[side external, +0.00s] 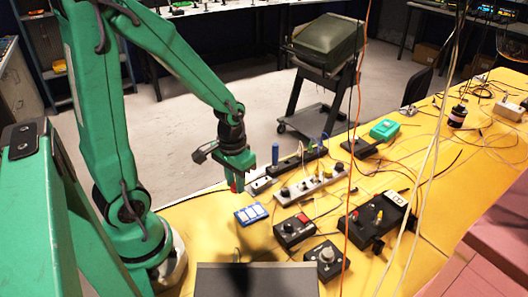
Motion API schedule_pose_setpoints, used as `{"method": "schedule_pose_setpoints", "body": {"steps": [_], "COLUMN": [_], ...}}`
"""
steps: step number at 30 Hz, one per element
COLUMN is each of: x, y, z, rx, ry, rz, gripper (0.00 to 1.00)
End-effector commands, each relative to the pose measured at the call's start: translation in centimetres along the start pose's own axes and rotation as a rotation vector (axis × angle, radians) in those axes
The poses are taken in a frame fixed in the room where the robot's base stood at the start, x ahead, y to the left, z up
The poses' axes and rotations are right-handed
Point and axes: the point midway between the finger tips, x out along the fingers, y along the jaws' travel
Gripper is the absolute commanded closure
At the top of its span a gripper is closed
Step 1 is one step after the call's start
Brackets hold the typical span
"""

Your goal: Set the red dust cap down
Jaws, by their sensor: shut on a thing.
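My gripper (242,172) hangs above the left part of the yellow table (205,212), pointing down. It is shut on the red dust cap (234,187), a small red spot between or beside the fingertips. The cap is mostly hidden by the gripper. It appears to be held above the tabletop, just up and left of a blue and white block (251,213).
Right of my gripper are a white connector strip (312,187), a black strip (300,160) and black control boxes (294,230). Loose cables cross the table, and some hang in front. A dark grey box (258,280) stands at the front. Bare yellow surface shows left of the block.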

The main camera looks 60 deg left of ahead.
Motion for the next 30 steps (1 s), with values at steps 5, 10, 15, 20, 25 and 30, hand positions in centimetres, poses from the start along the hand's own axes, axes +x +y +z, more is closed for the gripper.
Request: {"method": "schedule_pose_setpoints", "body": {"steps": [5,10,15,20,25,30], "x": [1.4,2.0,2.1,2.4,3.8,5.3], "y": [-2.0,-2.9,-3.0,-3.0,-3.0,-3.0], "z": [-1.0,-1.5,-1.6,-1.6,-1.5,-1.5], "rx": [-0.005,-0.001,0.001,0.001,0.001,0.000], "ry": [-0.004,-0.001,0.000,-0.002,-0.004,-0.004], "rz": [0.000,0.000,0.000,0.000,0.000,0.000], "gripper": [0.98,0.98,0.98,0.98,0.98,0.98]}}
